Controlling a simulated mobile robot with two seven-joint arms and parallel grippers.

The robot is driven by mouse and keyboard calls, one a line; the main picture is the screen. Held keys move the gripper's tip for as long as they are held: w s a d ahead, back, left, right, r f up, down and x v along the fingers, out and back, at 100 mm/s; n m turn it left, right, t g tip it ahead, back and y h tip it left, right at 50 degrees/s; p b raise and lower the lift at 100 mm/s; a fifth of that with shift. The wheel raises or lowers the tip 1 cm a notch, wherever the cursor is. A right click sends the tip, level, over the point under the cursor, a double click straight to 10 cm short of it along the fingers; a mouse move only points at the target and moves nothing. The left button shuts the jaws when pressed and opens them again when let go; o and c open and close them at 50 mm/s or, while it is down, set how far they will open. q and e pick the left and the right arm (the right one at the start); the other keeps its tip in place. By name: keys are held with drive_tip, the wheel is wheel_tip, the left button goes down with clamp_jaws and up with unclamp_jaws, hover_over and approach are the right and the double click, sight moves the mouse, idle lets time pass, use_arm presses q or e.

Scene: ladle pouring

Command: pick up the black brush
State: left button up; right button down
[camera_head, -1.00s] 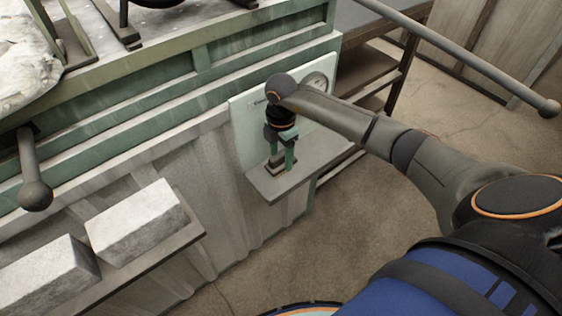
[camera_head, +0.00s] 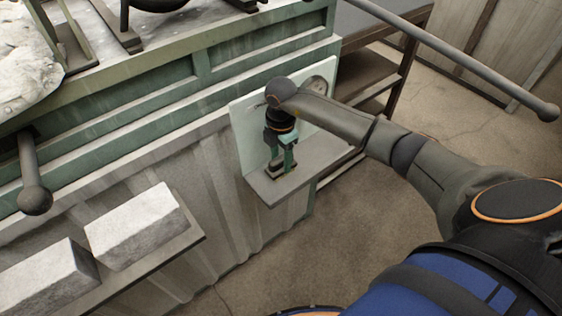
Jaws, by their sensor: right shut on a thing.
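The black brush (camera_head: 283,168) stands low on the small grey shelf at the side of the green bench, between the fingers of my right gripper (camera_head: 280,160). The gripper points down at the shelf and its fingers are shut on the brush. Most of the brush is hidden by the fingers and wrist; only a dark lower part shows at the shelf surface. I cannot tell whether it touches the shelf. My left gripper is not in view.
The small shelf (camera_head: 318,163) has a pale upright back panel (camera_head: 243,128) with a round gauge (camera_head: 319,84). Two pale blocks (camera_head: 135,226) lie on a ledge at lower left. A long grey bar (camera_head: 455,60) crosses the upper right. Open floor (camera_head: 300,245) lies below the shelf.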

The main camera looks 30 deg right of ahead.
sight(281, 157)
drive_tip(key=shift+r, duration=0.45)
wheel_tip(281, 157, up, 2)
drive_tip(key=shift+w+r, duration=0.1)
drive_tip(key=shift+r, duration=0.1)
drive_tip(key=s+d+r, duration=0.3)
drive_tip(key=s+r, duration=0.6)
drive_tip(key=s, duration=0.4)
drive_tip(key=shift+s+d+r, duration=0.3)
drive_tip(key=shift+s+r, duration=0.05)
drive_tip(key=shift+r, duration=0.05)
drive_tip(key=c, duration=0.9)
unclamp_jaws()
drive_tip(key=c, duration=0.6)
